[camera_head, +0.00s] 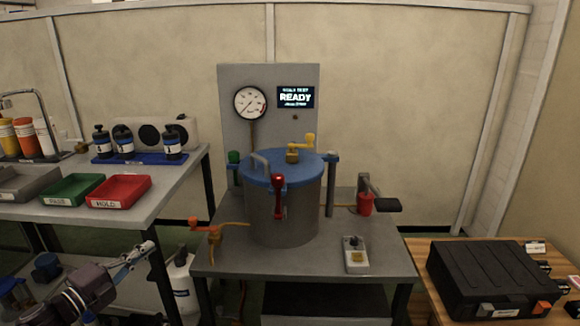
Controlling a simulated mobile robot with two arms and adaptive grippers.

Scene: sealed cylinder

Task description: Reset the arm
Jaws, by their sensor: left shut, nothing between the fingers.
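My left gripper (138,254) is at the lower left, in front of the left table's legs and low beside the middle stand. It is shut and empty, and touches nothing that I can see. The sealed cylinder (290,213) is a grey vessel with a blue lid (262,168). It stands upright on the middle stand, right of and apart from my left gripper. A red-handled clamp (278,184) sits at its front, and a yellow valve handle (303,142) is on top. My right gripper is not in view.
A back panel holds a gauge (250,103) and a screen reading READY (295,97). The left table carries a red tray (119,190), a green tray (75,188) and bottles (124,145). A small meter (355,254) lies on the middle stand. A black case (490,275) is at right.

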